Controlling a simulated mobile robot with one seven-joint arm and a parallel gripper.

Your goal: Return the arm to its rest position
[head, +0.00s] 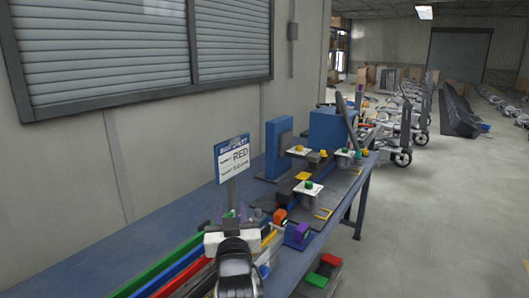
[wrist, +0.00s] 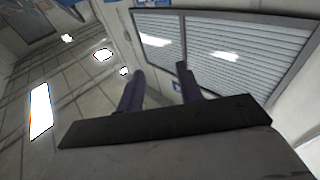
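My arm (head: 236,268) rises at the bottom middle of the head view, in front of the workbench. My gripper (head: 230,214) is at its upper end, below the sign, and is small and partly blended with the things behind it. In the wrist view, my gripper (wrist: 160,72) has its two dark purple fingers apart, with nothing between them. The wrist camera looks up at the ceiling lights and the shuttered window, so the gripper points upward.
A blue workbench (head: 145,236) runs along the wall. Floor at right (head: 430,225) is clear.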

